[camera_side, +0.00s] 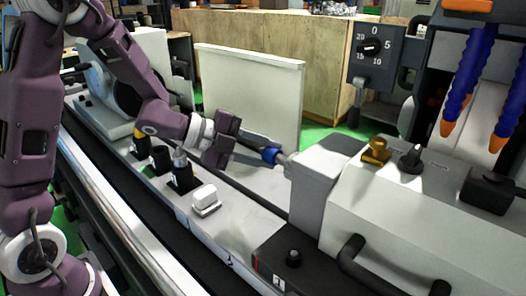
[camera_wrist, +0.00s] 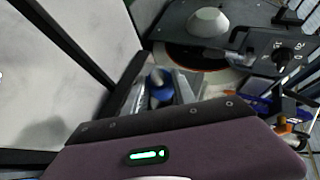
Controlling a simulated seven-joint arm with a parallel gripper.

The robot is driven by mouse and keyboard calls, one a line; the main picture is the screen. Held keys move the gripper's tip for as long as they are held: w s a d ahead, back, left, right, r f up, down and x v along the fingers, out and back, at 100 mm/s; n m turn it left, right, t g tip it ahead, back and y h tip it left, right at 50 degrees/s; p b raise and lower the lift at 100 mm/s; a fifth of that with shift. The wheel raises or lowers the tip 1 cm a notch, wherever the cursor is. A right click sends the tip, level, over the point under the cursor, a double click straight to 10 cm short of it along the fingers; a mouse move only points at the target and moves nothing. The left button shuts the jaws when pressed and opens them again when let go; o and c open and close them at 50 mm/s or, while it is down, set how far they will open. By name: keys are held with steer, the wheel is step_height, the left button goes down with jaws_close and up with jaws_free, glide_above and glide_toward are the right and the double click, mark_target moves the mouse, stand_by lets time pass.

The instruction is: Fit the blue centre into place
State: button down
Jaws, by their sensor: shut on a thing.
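The blue centre (camera_side: 270,154) shows as a blue band close to the nose of the grey tailstock (camera_side: 316,178) in the side view. My gripper (camera_side: 258,157) is shut on it, reaching in from the left. In the wrist view the blue centre (camera_wrist: 158,92) lies between the fingers of my gripper (camera_wrist: 157,84). The centre looks roughly in line with the tailstock nose. The fingers and the viewing angle hide whether its end is inside the bore or only in front of it.
Black holders (camera_side: 181,177) with upright parts stand in a row on the machine bed, left of a white block (camera_side: 205,197). A pale upright panel (camera_side: 250,95) stands behind my gripper.

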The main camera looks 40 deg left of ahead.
mark_target(278, 159)
steer(key=shift+d, duration=1.85)
steer(key=c, duration=0.9)
jaws_free()
steer(key=shift+c, duration=0.2)
steer(key=shift+s, duration=0.1)
steer(key=v, duration=0.7)
